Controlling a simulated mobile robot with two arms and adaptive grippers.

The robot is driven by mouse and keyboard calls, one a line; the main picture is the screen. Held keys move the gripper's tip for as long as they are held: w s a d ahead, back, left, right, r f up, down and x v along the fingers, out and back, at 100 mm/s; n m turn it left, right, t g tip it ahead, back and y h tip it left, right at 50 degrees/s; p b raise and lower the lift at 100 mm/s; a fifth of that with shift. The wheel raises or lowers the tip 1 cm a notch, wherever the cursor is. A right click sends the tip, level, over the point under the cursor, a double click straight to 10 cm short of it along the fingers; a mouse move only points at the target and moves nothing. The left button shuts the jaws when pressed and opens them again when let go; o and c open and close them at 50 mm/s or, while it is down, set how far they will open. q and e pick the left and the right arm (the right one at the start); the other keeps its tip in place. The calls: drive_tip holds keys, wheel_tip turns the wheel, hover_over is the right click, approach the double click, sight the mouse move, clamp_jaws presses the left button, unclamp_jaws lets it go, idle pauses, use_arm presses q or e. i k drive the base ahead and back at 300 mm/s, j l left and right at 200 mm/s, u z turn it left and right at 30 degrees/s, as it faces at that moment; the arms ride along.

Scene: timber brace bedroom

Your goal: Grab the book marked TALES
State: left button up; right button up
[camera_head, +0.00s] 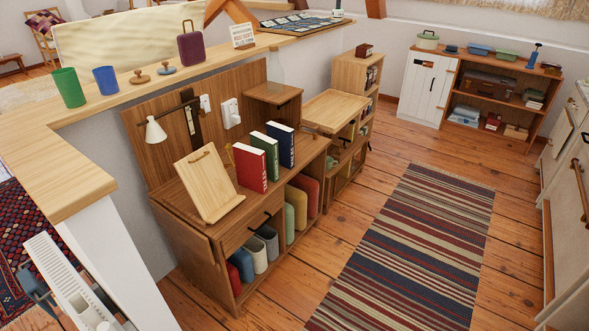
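Three books stand upright in a row on the wooden desk cabinet: a red book (250,168) nearest, a green book (265,156) in the middle and a dark blue book (281,145) farthest. Each has pale lettering on its spine, too small for me to read, so I cannot tell which one is marked TALES. The books stand slightly apart, right of a tilted wooden book stand (208,186) that looks empty.
A wall lamp (155,130) hangs above the stand. The ledge (105,110) behind carries a green cup (68,88), a blue cup (105,80) and a small purple suitcase (191,48). A striped rug (410,255) covers clear floor right of the desk.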

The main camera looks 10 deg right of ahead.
sight(250, 163)
drive_tip(key=i+l+u, duration=0.1)
drive_tip(key=i+l, duration=0.35)
drive_tip(key=i+l+u, duration=0.1)
drive_tip(key=i+l, duration=0.3)
drive_tip(key=l, duration=0.2)
